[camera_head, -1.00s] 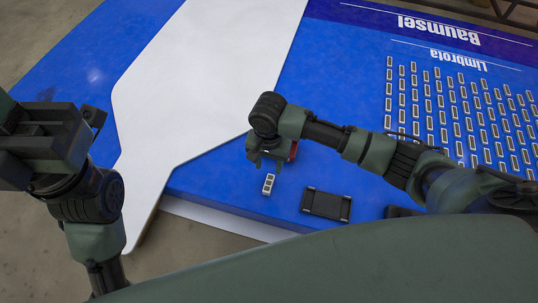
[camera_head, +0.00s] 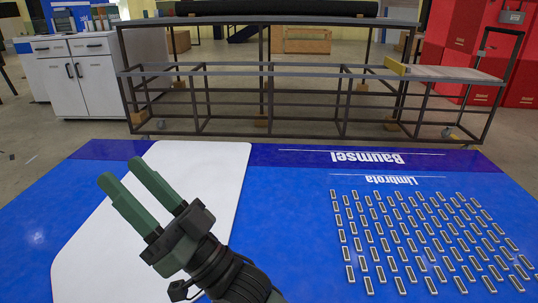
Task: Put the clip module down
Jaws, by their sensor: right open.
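My right gripper (camera_head: 123,171) is raised over the left part of the panel, its two green fingers apart with nothing between them. The panel (camera_head: 290,230) is blue, with a large white area (camera_head: 190,170) behind and beside the gripper. No clip module that I can make out shows in the head view now. The near edge of the panel is out of the picture. My left gripper is not in view.
Rows of small pale slots or clips (camera_head: 418,228) cover the right of the panel, under upside-down lettering. Beyond it stand a metal rack (camera_head: 270,138), a white cabinet (camera_head: 83,75) and red boxes (camera_head: 460,50). The floor between panel and rack is mostly clear.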

